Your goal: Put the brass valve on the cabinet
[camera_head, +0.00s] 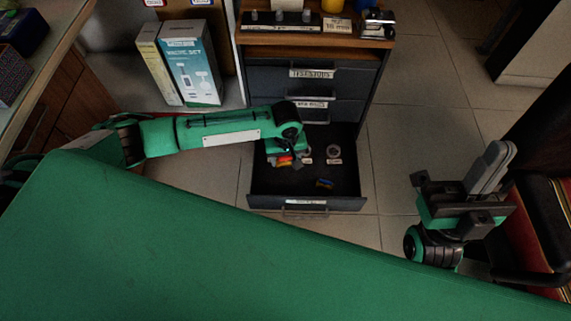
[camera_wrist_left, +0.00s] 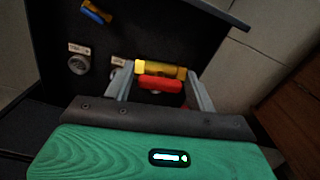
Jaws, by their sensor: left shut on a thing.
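The brass valve (camera_wrist_left: 152,69), a yellow body with a red handle, is between the two grey fingers of my left gripper (camera_wrist_left: 160,88) in the left wrist view. The gripper is shut on it. In the head view, my left gripper (camera_head: 285,158) is down inside the open bottom drawer (camera_head: 262,187), and the valve is mostly hidden; a bit of red shows. The cabinet (camera_head: 310,52) has a wooden top with things on it. My right gripper (camera_head: 490,170) is far right, away from the cabinet; I cannot tell whether its fingers are apart.
In the drawer lie a blue and yellow part (camera_head: 325,183) and a round grey fitting (camera_head: 334,151). On the cabinet top stand a black stand (camera_head: 283,22), a sign (camera_head: 338,25) and a small dark device (camera_head: 377,22). Boxes (camera_head: 190,62) stand left. A green surface (camera_head: 180,250) fills the foreground.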

